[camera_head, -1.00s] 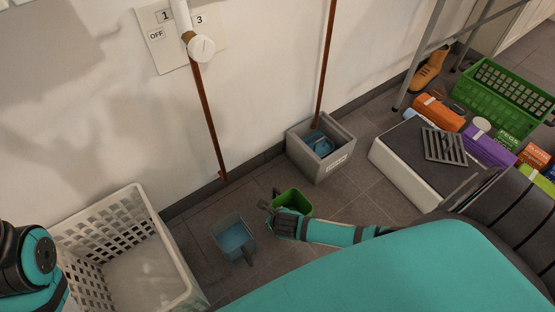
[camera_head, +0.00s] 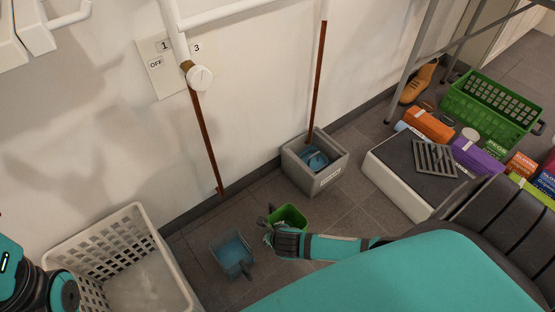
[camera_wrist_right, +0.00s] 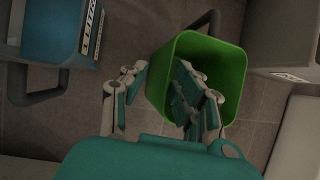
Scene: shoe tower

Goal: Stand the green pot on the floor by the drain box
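The green pot (camera_head: 291,217) appears upright on the floor tiles, in front of the drain box; contact with the floor is hard to judge. In the right wrist view the pot (camera_wrist_right: 232,80) is open-topped and looks empty, with a dark handle. My right gripper (camera_head: 270,226) is at its left side. In the wrist view the right gripper (camera_wrist_right: 158,88) has its fingers spread, one outside the pot and one over its opening, with the wall between them. The grey drain box (camera_head: 331,176) stands against the wall with a blue item inside. My left gripper is out of view.
A blue pot (camera_head: 231,255) stands left of the green one, with its handle towards me. A white basket (camera_head: 172,258) is at the lower left. A low white step (camera_head: 392,187) carrying a grate (camera_head: 434,158) is to the right. Floor right of the green pot is clear.

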